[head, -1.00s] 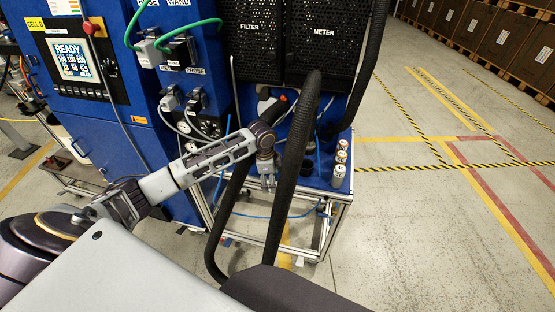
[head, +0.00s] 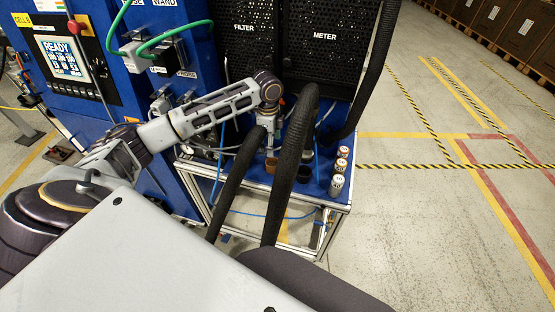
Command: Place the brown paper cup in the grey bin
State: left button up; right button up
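A small brown cup (head: 271,165) stands upright on the blue top of the cart, partly behind a thick black hose. My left gripper (head: 270,146) hangs pointing down just above and behind the cup in the picture. Its fingertips are small and partly hidden by the hose, so I cannot tell whether they are open or touch the cup. My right gripper is not in view. I cannot make out a grey bin.
Thick black hoses (head: 291,165) arch in front of the cart (head: 325,190). A dark cup-like thing (head: 304,173) and several small cans (head: 340,168) stand on its top. A blue machine (head: 110,85) is at left, black mesh panels (head: 318,60) behind. The floor at right is clear.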

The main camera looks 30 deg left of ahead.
pick_arm(q)
jog(key=shift+w+a+r, duration=0.15)
jog(key=shift+r, duration=0.45)
jog(key=shift+f, duration=4.35)
jog(key=shift+f, duration=0.1)
